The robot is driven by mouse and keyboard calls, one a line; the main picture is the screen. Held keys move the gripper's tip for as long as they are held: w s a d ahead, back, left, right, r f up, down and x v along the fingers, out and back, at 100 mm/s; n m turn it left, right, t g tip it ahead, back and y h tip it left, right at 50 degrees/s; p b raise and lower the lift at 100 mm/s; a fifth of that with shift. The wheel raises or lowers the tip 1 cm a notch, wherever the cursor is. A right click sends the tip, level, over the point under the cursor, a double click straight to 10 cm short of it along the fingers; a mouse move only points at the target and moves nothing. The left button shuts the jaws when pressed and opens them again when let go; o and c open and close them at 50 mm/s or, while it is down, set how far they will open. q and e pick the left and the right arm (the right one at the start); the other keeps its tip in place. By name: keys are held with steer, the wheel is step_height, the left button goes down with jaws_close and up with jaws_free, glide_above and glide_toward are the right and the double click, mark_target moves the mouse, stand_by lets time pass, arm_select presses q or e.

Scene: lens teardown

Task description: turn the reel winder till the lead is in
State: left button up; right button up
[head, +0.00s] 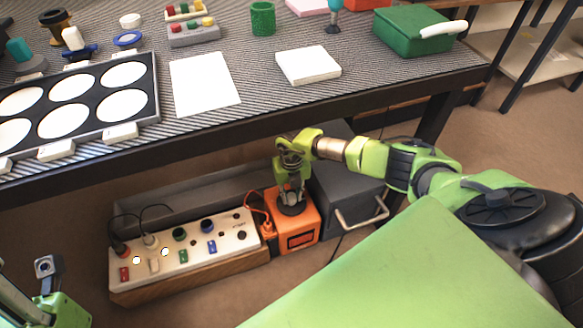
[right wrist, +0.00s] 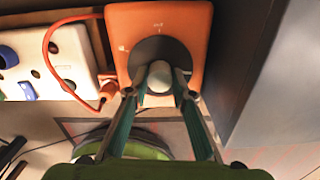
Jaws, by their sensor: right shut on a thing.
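The orange reel box (head: 302,241) stands on the floor under the table, at the right end of the white socket panel. It fills the top middle of the right wrist view (right wrist: 192,22). On its top is the dark round winder (right wrist: 151,47) with a pale knob (right wrist: 160,74). My right gripper (head: 291,196) comes down from above and is shut on the knob, one finger on each side. The orange lead (right wrist: 47,52) loops out at the reel's left, over the panel's end, to an orange end piece (right wrist: 109,89).
The white panel (head: 222,240) with coloured plugs and dark cords lies on a wooden base left of the reel. A dark grey case (head: 345,200) with a handle stands close on the right. The table edge (head: 240,131) passes above and behind my right gripper.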

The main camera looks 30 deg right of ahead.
mark_target(292, 196)
steer(key=shift+w+m, duration=0.1)
steer(key=shift+m, duration=0.4)
steer(key=o, duration=1.1)
steer(key=shift+o, duration=0.2)
steer(key=shift+r, duration=0.1)
step_height(292, 196, up, 12)
